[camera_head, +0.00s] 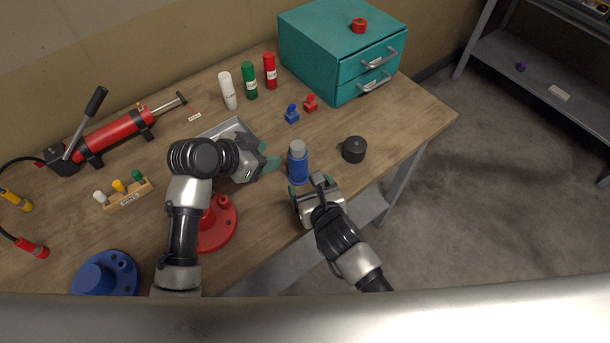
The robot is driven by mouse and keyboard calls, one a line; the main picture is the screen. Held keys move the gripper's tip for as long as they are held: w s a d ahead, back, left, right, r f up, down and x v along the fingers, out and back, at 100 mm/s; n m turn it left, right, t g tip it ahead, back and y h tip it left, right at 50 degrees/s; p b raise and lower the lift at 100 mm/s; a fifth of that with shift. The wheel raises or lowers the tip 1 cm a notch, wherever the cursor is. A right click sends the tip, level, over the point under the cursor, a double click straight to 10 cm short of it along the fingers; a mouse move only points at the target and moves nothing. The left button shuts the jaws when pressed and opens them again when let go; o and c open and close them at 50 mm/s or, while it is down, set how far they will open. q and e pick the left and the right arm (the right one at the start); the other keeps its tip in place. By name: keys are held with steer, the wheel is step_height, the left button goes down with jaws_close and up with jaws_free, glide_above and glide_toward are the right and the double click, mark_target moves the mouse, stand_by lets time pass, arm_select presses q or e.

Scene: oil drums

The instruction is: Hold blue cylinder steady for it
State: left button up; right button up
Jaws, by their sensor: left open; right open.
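A blue cylinder (298,168) with a grey top stands upright on the wooden workbench, near its front edge. My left gripper (270,163) is to the left of the cylinder, with its green-tipped fingers open and pointing toward it; a small gap seems to separate them. My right gripper (306,186) is just in front of and below the cylinder, close to its base. It is open, and whether its fingers touch the cylinder cannot be told. Neither gripper visibly holds anything.
A black round cap (354,149) stands right of the cylinder. Blue (292,114) and red (311,103) small parts lie behind it. A teal drawer cabinet (335,55) stands at the back. A red flanged base (216,228) and a metal tray (228,128) are near my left arm.

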mark_target(301, 173)
steer(key=x, duration=0.9)
steer(key=shift+w+f, duration=0.15)
